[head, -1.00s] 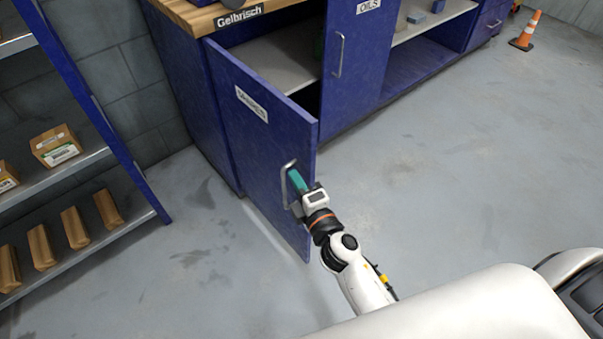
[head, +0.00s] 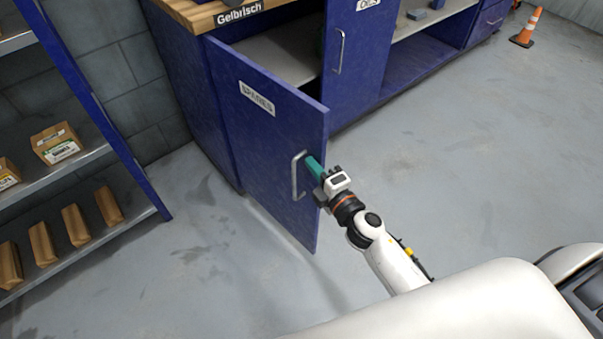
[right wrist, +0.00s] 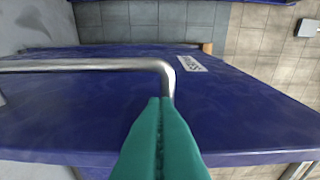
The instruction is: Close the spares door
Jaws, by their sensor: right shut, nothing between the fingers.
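The blue spares door (head: 258,150) stands open, swung out from the cabinet, with its labelled outer face toward me. The silver bar handle (head: 295,178) is near its free edge. My right gripper (head: 310,162) has its teal fingers shut and empty, at the outer face just right of the handle's upper part. In the right wrist view the shut fingertips (right wrist: 160,103) are beside the bend of the handle (right wrist: 90,65), over the door face (right wrist: 80,115). I cannot tell whether they touch it. My left gripper is not in view.
The open cabinet bay shows a grey shelf (head: 285,60). The oils door (head: 352,60) to its right is shut. A shelf rack with boxes (head: 55,142) stands at left. An orange cone (head: 527,27) is far right. The floor (head: 470,150) right of the door is clear.

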